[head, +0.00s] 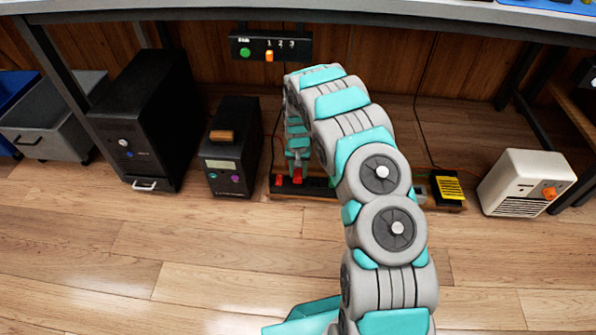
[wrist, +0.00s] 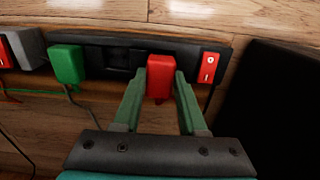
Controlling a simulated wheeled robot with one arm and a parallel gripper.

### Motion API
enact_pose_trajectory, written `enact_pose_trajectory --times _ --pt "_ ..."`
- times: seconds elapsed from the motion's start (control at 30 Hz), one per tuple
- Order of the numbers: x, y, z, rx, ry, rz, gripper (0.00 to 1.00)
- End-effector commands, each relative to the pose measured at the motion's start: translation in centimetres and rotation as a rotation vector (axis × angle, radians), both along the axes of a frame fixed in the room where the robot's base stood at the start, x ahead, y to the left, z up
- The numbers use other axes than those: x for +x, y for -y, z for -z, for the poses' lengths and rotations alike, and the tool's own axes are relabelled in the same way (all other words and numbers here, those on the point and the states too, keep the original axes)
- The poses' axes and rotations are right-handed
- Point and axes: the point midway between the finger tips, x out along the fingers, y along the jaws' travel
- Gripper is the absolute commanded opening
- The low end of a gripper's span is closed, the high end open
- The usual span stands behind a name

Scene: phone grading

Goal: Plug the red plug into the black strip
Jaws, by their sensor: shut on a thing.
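The red plug (wrist: 160,78) sits between the two green fingers of my gripper (wrist: 161,80) in the wrist view. My gripper is shut on it. The plug is right at the black strip (wrist: 122,57), between an empty socket and the red switch (wrist: 208,67); I cannot tell whether its pins are in. In the head view my gripper (head: 297,172) reaches down to the strip (head: 316,187), with red showing at its tip. My arm hides part of the strip there. A green plug (wrist: 67,64) sits in the strip, left of the empty socket.
A grey plug (wrist: 29,47) is beside the green one. The black box with a display (head: 231,150) and a tall black tower (head: 145,120) stand left of the strip. A white heater (head: 517,183) stands at right.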

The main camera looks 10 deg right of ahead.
Motion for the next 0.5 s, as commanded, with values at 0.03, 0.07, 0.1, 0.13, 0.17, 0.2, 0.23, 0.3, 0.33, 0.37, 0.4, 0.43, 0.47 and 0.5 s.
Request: enact_pose_trajectory --times 0.03,0.07,0.1,0.13,0.17,0.2,0.23,0.3,0.33,0.37,0.4,0.43,0.47,0.5 --pt "-0.01 -0.01 0.09 0.000 0.000 0.000 0.00" --pt "-0.01 -0.01 0.13 0.000 0.000 0.000 0.00" --pt "-0.01 0.00 0.19 0.000 0.000 0.000 0.00" --pt "-0.01 -0.01 0.22 0.000 0.000 0.000 0.00" --pt "-0.01 -0.01 0.26 0.000 0.000 0.000 0.00" --pt "-0.01 -0.01 0.32 0.000 0.000 0.000 0.00" --pt "-0.01 0.00 0.36 0.000 0.000 0.000 0.00" --pt "-0.01 -0.01 0.45 0.000 0.000 0.000 0.00" --pt "-0.01 -0.01 0.49 0.000 0.000 0.000 0.00" --pt "0.00 -0.01 0.53 0.000 0.000 0.000 0.00" --pt "-0.01 -0.01 0.58 0.000 0.000 0.000 0.00" --pt "-0.01 -0.01 0.63 0.000 0.000 0.000 0.00" --pt "-0.01 -0.01 0.66 0.000 0.000 0.000 0.00" --pt "-0.01 -0.01 0.71 0.000 0.000 0.000 0.00"
